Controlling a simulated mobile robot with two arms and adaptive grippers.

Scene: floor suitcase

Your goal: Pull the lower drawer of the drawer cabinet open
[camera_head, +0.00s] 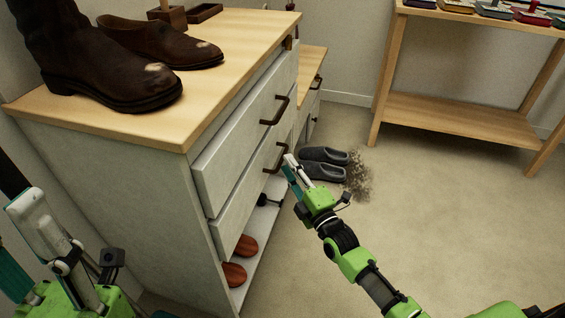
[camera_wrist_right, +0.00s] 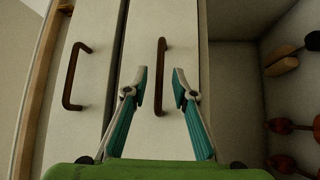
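The drawer cabinet (camera_head: 165,195) is pale grey with a wooden top. Its lower drawer (camera_head: 235,203) has a dark bar handle (camera_head: 282,156), below the upper drawer (camera_head: 235,140) and its handle (camera_head: 275,110). Both fronts look closed. My right gripper (camera_head: 290,166) is at the lower handle. In the right wrist view, the open fingers (camera_wrist_right: 160,88) stand either side of the lower handle (camera_wrist_right: 162,55), with gaps to it; whether the tips reach its depth is unclear. My left gripper (camera_head: 35,225) is at the lower left, away from the drawers; its opening is unclear.
Red-brown shoes (camera_head: 238,262) sit on the open shelf beneath the lower drawer. Grey slippers (camera_head: 323,165) lie on the floor beside a dirt patch (camera_head: 358,178). A wooden table (camera_head: 455,115) stands at the back right. The floor at right is clear.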

